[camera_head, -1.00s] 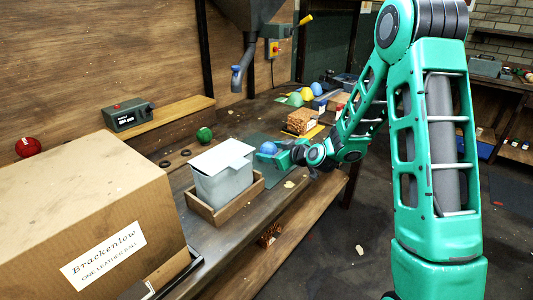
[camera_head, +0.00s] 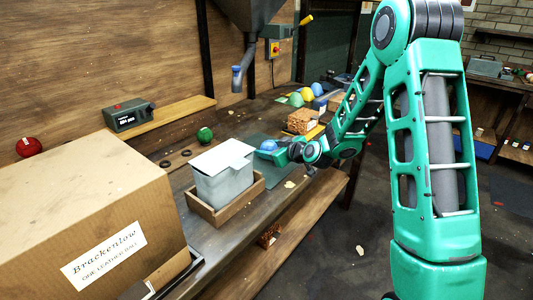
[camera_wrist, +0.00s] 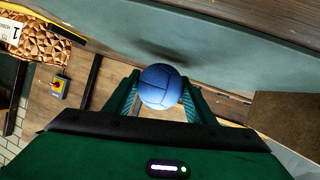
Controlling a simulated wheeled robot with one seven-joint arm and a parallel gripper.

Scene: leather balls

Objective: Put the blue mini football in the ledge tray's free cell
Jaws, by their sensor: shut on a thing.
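The blue mini football (camera_head: 268,146) is in my gripper (camera_head: 275,152), just behind and right of the grey lidded bin on the bench. In the wrist view the blue ball (camera_wrist: 160,87) sits between the two green fingers of my gripper (camera_wrist: 160,97), which are shut on it. The ball is over or near the dark green mat (camera_head: 262,138); a dark shadow shows on the mat in the wrist view. I cannot make out the ledge tray or its free cell for certain in either view.
A grey bin (camera_head: 225,178) with a white lid stands in a wooden tray (camera_head: 249,193). A large cardboard box (camera_head: 95,205) fills the left front. A green ball (camera_head: 205,134) and a red ball (camera_head: 29,147) lie toward the wall. A brown patterned block (camera_head: 302,121) stands beyond my gripper.

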